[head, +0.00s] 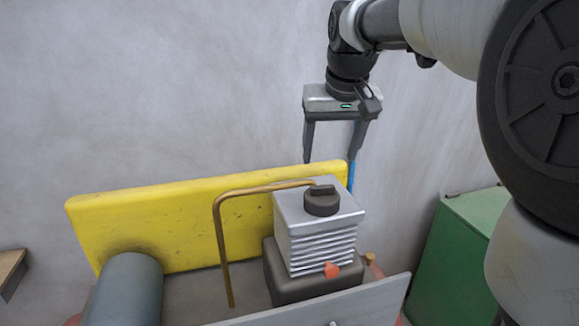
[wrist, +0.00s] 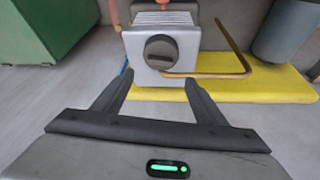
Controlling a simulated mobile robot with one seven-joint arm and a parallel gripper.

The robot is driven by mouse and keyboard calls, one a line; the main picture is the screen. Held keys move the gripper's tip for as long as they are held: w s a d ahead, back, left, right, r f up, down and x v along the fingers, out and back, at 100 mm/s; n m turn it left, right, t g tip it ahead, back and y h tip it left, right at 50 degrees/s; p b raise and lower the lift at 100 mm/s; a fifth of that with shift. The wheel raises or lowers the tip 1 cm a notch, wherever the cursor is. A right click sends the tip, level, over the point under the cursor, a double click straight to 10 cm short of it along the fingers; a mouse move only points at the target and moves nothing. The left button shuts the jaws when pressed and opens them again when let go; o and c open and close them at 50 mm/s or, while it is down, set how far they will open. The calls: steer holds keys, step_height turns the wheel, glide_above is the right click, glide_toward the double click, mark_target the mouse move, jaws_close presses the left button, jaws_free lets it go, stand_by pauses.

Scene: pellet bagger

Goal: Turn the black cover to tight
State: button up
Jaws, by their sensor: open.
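The black cover (head: 322,202) is a round dark cap with a raised bar across its top. It sits on top of a silver finned block (head: 313,240). In the wrist view the black cover (wrist: 160,53) shows face-on, with its bar lying roughly level across the picture. My gripper (head: 332,160) is open and empty, with its fingers pointing down. It is above and behind the cover, apart from it. In the wrist view the fingertips of my gripper (wrist: 158,82) are spread, with the cover beyond the gap between them.
A bent copper pipe (head: 221,240) runs over to the block beside the cover. A yellow panel (head: 160,215) stands behind. A grey cylinder (head: 126,290) is at the left, a green box (head: 455,255) at the right. A red-orange knob (head: 331,270) sits on the block's front.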

mark_target(323, 186)
steer(key=x, duration=1)
steer(key=shift+w+f, duration=0.2)
steer(key=shift+f, duration=0.15)
steer(key=c, duration=1.1)
steer(key=shift+o, duration=0.2)
steer(key=shift+b, duration=0.3)
